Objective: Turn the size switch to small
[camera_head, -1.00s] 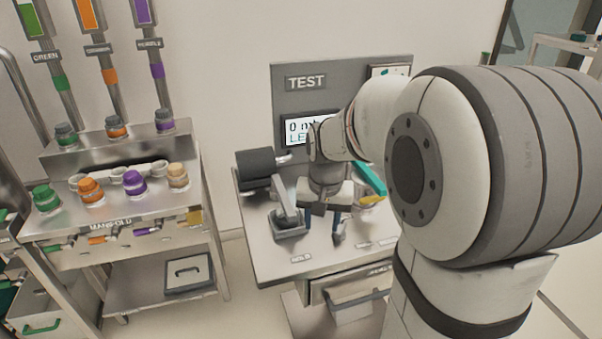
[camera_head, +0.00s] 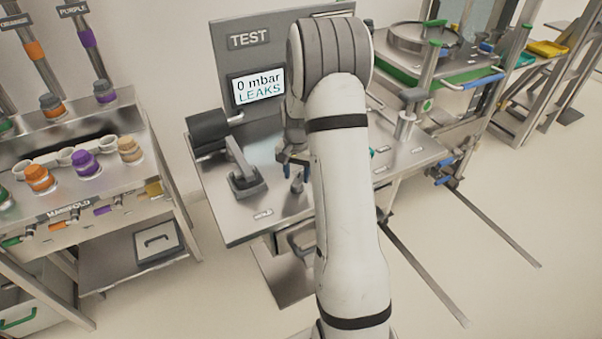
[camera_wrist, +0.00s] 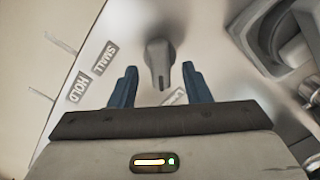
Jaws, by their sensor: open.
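The size switch (camera_wrist: 158,58) is a grey knob with a narrow pointer end, on the pale bench top. In the wrist view its pointer end aims down the picture, towards a partly hidden label (camera_wrist: 175,97) and away from the SMALL label (camera_wrist: 104,58) at upper left. My gripper (camera_wrist: 159,66) is open, with one blue finger on each side of the knob in the picture. I cannot tell whether the fingers touch it or how high they are.
A HOLD label (camera_wrist: 78,87) lies left of SMALL. In the head view a dark cylinder on a clamp (camera_head: 208,132) stands left of my gripper. The display (camera_head: 257,87) reads "0 mbar LEAKS". A manifold cart (camera_head: 75,206) stands left, a metal frame with rails (camera_head: 430,110) right.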

